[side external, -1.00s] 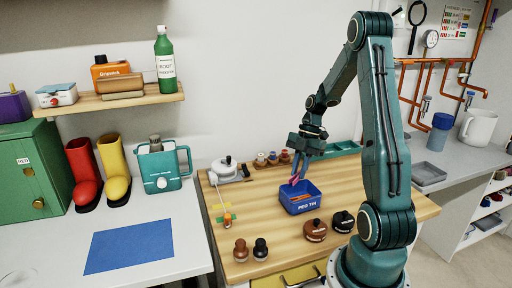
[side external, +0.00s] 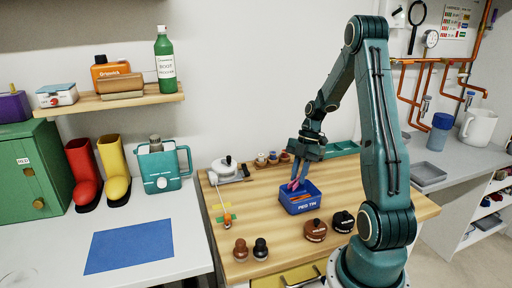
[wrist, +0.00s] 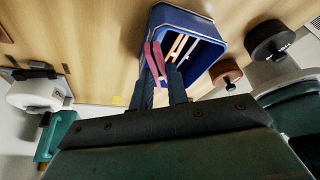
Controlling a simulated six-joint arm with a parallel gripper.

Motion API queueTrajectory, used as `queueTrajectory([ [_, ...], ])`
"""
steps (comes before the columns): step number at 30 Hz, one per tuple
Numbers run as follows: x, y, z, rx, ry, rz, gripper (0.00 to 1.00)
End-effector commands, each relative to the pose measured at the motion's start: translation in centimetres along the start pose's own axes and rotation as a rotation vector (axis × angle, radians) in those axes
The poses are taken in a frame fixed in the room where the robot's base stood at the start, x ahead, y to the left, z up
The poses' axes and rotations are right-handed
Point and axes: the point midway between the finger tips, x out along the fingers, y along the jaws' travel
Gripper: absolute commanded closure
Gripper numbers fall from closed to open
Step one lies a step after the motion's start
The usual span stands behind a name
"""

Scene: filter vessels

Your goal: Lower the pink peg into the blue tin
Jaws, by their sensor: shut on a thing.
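The blue tin (side external: 299,208), lettered PEG TIN, stands open on the wooden worktop, with orange and pale pegs (wrist: 178,46) lying inside. My gripper (side external: 298,180) points down over the tin and is shut on the pink peg (side external: 293,186). In the wrist view the pink peg (wrist: 155,62) lies between my two fingers (wrist: 162,82), and its ends overlap the tin's near left side. The peg's lower end is at about rim height in the side view; I cannot tell whether it is below the rim.
Brown and black round lidded pots (side external: 315,230) (side external: 343,221) stand right of the tin. Two small knobbed pieces (side external: 241,250) (side external: 260,248) are at the front left. A green tray (side external: 340,149) lies behind.

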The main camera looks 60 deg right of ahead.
Motion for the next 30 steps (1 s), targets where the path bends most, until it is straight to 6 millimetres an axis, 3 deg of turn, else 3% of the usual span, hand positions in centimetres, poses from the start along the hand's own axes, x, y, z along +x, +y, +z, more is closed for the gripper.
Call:
queueTrajectory([
  [21,0.18,0.00,0.08,0.000,0.000,0.000,1.00],
  [22,0.18,0.00,0.08,0.000,0.000,0.000,0.80],
  [25,0.18,0.00,0.08,0.000,0.000,0.000,0.61],
  [30,0.18,0.00,0.08,0.000,0.000,0.000,0.59],
])
